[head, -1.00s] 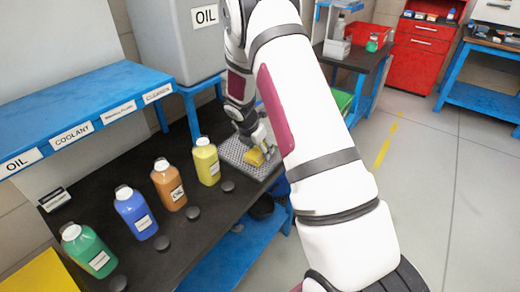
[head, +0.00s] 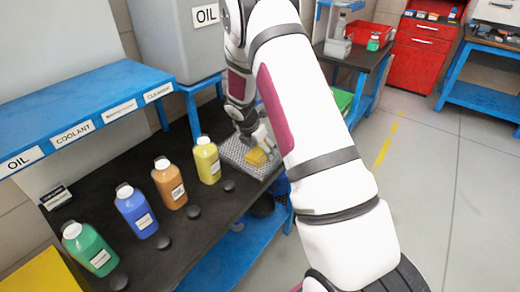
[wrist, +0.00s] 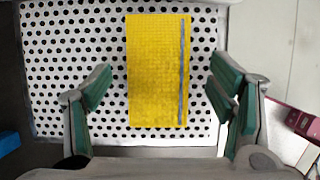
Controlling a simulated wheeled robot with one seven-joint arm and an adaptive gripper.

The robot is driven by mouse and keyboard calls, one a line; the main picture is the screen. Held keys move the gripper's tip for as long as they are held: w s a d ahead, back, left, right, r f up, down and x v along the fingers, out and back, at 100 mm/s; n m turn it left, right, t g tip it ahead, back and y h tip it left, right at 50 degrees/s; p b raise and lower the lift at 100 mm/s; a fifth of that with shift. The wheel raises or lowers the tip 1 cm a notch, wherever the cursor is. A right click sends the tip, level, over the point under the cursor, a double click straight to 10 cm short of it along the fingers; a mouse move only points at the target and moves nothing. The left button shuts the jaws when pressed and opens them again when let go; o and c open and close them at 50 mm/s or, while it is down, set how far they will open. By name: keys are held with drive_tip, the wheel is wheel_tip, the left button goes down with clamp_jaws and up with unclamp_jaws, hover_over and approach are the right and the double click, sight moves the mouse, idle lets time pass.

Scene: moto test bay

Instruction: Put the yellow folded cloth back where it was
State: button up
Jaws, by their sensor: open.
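The yellow folded cloth (wrist: 155,70) lies flat on a perforated grey tray (wrist: 60,50), with a grey stripe along its right side in the wrist view. It also shows in the head view (head: 256,157) on the tray (head: 234,148) at the far end of the black bench. My gripper (wrist: 160,95) is open, its two green-padded fingers standing apart on either side of the cloth, with gaps between pads and cloth. In the head view my gripper (head: 258,142) is just above the cloth and partly hides it.
Green (head: 90,248), blue (head: 136,212), orange (head: 169,184) and yellow (head: 207,161) bottles stand along the bench, with black caps (head: 164,242) in front. A blue shelf (head: 85,105) with labels is behind them. Open floor (head: 420,200) lies to the right.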

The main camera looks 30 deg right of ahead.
drive_tip(key=s+a+r+m+t, duration=0.1)
drive_tip(key=s+a+r+m, duration=0.25)
drive_tip(key=r, duration=0.75)
drive_tip(key=s+a+r+m, duration=0.25)
drive_tip(key=a+r, duration=0.25)
drive_tip(key=r, duration=0.5)
drive_tip(key=s+a+r+m+t+y, duration=0.1)
drive_tip(key=s+a+r+m, duration=0.2)
drive_tip(key=s, duration=0.5)
drive_tip(key=s+a+r+m+t+y, duration=0.1)
drive_tip(key=s+a+r+m+y, duration=0.1)
drive_tip(key=s+a+r+m, duration=0.2)
drive_tip(key=s+a+r+m+y, duration=0.1)
drive_tip(key=s+a+r+m, duration=0.3)
drive_tip(key=s+m, duration=0.5)
drive_tip(key=s+a, duration=0.1)
drive_tip(key=s, duration=0.3)
drive_tip(key=shift+s+a+t+b, duration=0.3)
drive_tip(key=shift+a+t, duration=0.1)
